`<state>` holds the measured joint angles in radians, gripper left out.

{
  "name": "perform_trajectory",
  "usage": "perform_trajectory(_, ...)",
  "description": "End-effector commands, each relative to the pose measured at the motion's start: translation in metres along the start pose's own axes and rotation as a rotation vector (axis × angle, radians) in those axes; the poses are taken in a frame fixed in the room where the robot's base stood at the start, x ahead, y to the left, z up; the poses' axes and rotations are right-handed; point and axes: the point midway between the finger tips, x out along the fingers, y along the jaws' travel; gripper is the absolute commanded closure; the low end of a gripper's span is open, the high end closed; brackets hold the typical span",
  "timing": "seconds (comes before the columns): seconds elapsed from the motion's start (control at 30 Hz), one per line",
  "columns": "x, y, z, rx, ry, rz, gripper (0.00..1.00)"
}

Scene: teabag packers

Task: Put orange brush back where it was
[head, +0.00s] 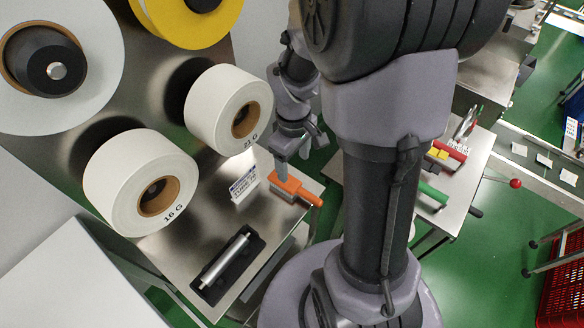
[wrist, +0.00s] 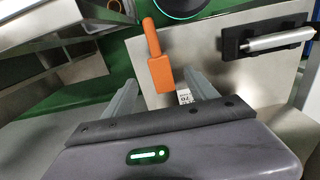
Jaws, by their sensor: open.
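The orange brush (head: 297,188) lies on the steel table near its right corner, its handle reaching to the edge. In the wrist view the brush (wrist: 157,65) has its head towards me and its handle pointing away. My gripper (head: 281,168) is just above and beside the brush head in the head view. In the wrist view my gripper (wrist: 163,80) is open, with one finger on each side of the brush head and visible gaps. Whether the fingers touch the table is unclear.
A small white sign (head: 244,185) stands left of the brush. A black holder with a silver roller (head: 225,262) lies nearer the front. Large white paper rolls (head: 229,108) hang behind. A side cart (head: 459,203) at right carries green, red and yellow tools.

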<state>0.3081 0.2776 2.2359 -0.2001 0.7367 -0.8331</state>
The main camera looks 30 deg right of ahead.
Motion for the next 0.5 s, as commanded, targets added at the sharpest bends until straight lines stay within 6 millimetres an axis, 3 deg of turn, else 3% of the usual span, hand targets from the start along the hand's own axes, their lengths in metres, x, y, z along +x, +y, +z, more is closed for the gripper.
perform_trajectory(0.07, -0.022, -0.008, -0.003, 0.04, 0.035, 0.015, 0.33)
perform_trajectory(0.13, -0.057, -0.028, -0.006, 0.135, 0.107, 0.031, 0.33)
perform_trajectory(0.3, -0.145, -0.105, 0.012, 0.447, 0.351, -0.021, 0.33)
perform_trajectory(0.4, -0.172, -0.142, 0.031, 0.589, 0.459, -0.102, 0.33)
perform_trajectory(0.5, -0.184, -0.164, 0.043, 0.672, 0.515, -0.167, 0.33)
